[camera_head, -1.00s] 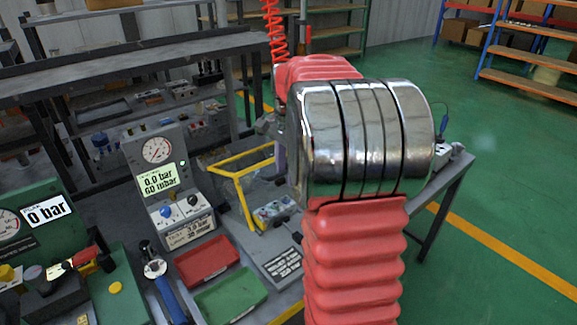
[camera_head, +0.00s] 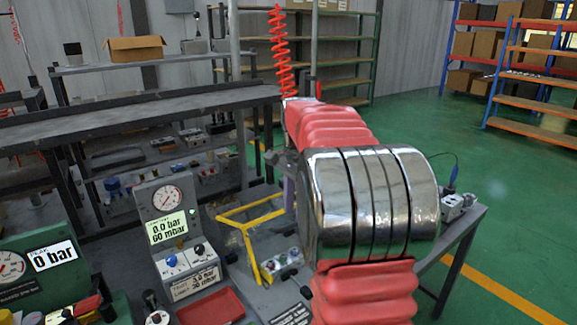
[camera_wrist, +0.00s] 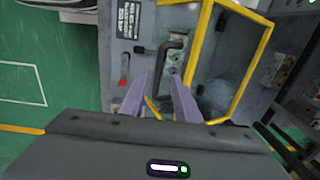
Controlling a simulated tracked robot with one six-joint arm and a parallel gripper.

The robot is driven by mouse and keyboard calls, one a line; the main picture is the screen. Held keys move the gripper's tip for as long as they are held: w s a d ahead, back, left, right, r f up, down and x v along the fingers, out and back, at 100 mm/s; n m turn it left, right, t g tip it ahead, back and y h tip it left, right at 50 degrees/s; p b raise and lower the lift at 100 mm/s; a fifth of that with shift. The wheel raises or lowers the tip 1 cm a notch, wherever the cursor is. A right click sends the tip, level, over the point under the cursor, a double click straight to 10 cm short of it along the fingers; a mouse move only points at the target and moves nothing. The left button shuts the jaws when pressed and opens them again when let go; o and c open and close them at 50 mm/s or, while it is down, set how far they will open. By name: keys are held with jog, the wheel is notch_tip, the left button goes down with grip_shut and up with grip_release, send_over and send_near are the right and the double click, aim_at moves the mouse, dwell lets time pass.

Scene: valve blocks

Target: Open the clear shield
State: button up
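The shield has a yellow frame (camera_head: 246,240) and stands on the grey bench beside the gauge unit; its clear panel is hard to make out. In the wrist view the yellow frame (camera_wrist: 254,66) is just ahead and to the right of my gripper (camera_wrist: 157,80). My gripper's two purple fingers are spread apart with nothing held between them. A dark handle (camera_wrist: 172,62) shows just beyond the fingertips. I cannot tell whether the fingers touch the frame's near left part. In the head view my arm hides most of the gripper.
A gauge unit (camera_head: 165,210) reading 0.0 bar stands left of the frame. A red tray (camera_head: 212,307) lies in front of it. A green gauge box (camera_head: 40,262) is at the far left. A dark bench (camera_head: 150,108) stands behind. Green floor is open at the right.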

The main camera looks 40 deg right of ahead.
notch_tip(320, 180, up, 11)
jog(key=w, duration=0.3)
dwell(1.6)
jog(key=shift+c, duration=0.5)
jog(key=shift+s, duration=0.1)
jog(key=shift+c, duration=0.6)
jog(key=shift+a+r, duration=0.1)
jog(key=shift+a, duration=0.3)
jog(key=shift+c, duration=0.8)
jog(key=s+a+n, duration=0.1)
jog(key=a, duration=0.2)
jog(key=s+a+n, duration=0.1)
jog(key=a+n, duration=0.1)
jog(key=a, duration=0.1)
jog(key=s+a+n+t, duration=0.1)
jog(key=a, duration=0.1)
jog(key=shift+a+r, duration=0.3)
jog(key=shift+a, duration=0.1)
grip_shut()
jog(key=s+a+f+n+t, duration=0.2)
jog(key=s+a+f+n, duration=0.5)
jog(key=s+a, duration=0.2)
jog(key=s+a+f+n+t, duration=0.2)
jog(key=s+a+f+n, duration=0.5)
jog(key=s+a, duration=0.3)
jog(key=shift+a, duration=0.2)
